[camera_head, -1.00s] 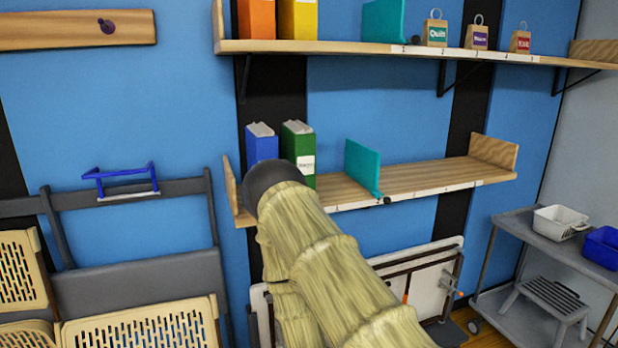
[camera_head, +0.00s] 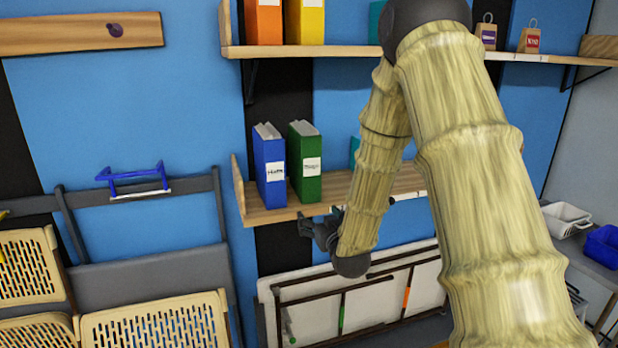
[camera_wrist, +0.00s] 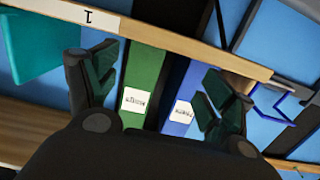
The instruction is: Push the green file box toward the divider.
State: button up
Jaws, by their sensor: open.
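The green file box (camera_head: 305,165) stands upright on the lower shelf, right beside a blue file box (camera_head: 269,170). The teal divider (camera_head: 354,152) is farther right on that shelf, mostly hidden behind my arm. In the wrist view, which is inverted, the green file box (camera_wrist: 142,82) and blue file box (camera_wrist: 183,100) show between my fingers, with the divider (camera_wrist: 38,45) at left. My gripper (camera_head: 322,230) is near the shelf's front edge, in front of and below the green box; its open fingers also show in the wrist view (camera_wrist: 157,82). I see no contact with the boxes.
The lower shelf (camera_head: 405,181) has bare board right of the green box. The upper shelf (camera_head: 340,50) holds orange and yellow boxes and small bags. Folded tables (camera_head: 375,297) lean below; chairs (camera_head: 150,325) stand at left. A cart with baskets is at right.

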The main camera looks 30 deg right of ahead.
jog(key=t+h, duration=0.1)
send_near(312, 184)
jog(key=x, duration=1.3)
jog(key=c, duration=1.2)
jog(key=shift+o, duration=0.2)
jog(key=shift+s+d+b, duration=0.1)
jog(key=shift+s+d, duration=0.6)
jog(key=shift+d, duration=2.05)
jog(key=shift+s+d+b, duration=0.15)
jog(key=shift+s+d, duration=0.5)
jog(key=shift+d, duration=2.1)
jog(key=shift+s+d+b, duration=0.1)
jog(key=shift+s+d, duration=0.6)
jog(key=shift+d, duration=2.05)
jog(key=o, duration=1)
jog(key=shift+c, duration=0.2)
jog(key=shift+s, duration=0.1)
